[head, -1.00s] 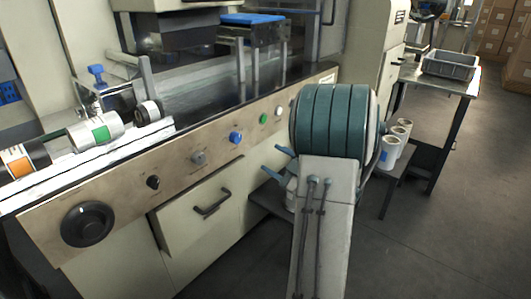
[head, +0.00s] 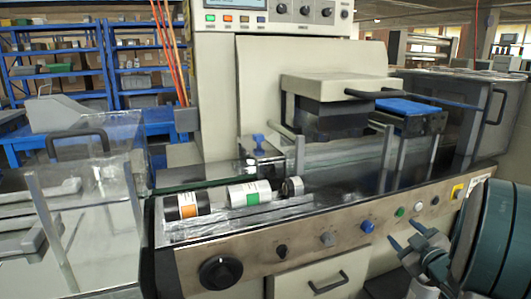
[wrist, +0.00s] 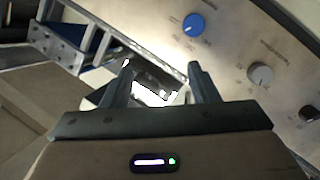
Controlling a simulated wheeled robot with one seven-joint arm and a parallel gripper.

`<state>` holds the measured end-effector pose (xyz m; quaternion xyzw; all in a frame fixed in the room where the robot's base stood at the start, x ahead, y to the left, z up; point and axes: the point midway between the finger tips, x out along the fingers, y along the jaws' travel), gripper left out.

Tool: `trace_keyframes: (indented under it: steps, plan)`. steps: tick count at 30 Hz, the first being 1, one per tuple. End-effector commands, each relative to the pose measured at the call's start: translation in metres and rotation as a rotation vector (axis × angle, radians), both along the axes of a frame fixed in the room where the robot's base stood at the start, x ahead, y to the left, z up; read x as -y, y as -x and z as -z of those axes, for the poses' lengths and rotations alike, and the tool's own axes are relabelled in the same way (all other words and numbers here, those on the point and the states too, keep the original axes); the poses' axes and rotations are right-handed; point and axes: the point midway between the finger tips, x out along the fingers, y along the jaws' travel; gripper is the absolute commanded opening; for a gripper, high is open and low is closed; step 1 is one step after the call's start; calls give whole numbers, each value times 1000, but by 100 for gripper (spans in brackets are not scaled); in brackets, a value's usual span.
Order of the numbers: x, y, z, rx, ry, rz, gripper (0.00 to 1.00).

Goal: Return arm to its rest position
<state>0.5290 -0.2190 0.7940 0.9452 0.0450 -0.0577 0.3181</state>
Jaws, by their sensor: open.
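My gripper (head: 408,243) is at the lower right of the head view, in front of the wrapper's control panel. Its two blue-grey fingers are apart, and nothing shows between them. In the wrist view my gripper (wrist: 160,82) is also open and empty, with the panel's blue knob (wrist: 194,24) beyond the fingers. My teal arm link fills the right edge of the head view. The flow wrapper (head: 330,228) stands in front of me with its control panel facing me.
A black roll with an orange label (head: 187,205) and a white roll with a green label (head: 249,193) lie on the wrapper's bed. A clear-walled unit (head: 60,225) stands at the left. Blue shelving (head: 108,62) is behind it.

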Motion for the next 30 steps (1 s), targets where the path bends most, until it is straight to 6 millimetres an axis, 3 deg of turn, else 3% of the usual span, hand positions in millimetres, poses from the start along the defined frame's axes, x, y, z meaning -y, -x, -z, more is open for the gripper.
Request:
trace_keyframes:
  steps: [1,3,8,14,20,30]
  plan:
    - [-6,-2,-32,-31,-6,39,54]
    - [-11,-1,-52,-82,-25,105,54]
    - [-28,10,-92,-214,-91,243,54]
    - [-62,43,-134,-406,-203,380,54]
    - [-111,95,-171,-635,-329,470,54]
    - [-198,204,-221,-1043,-474,512,54]
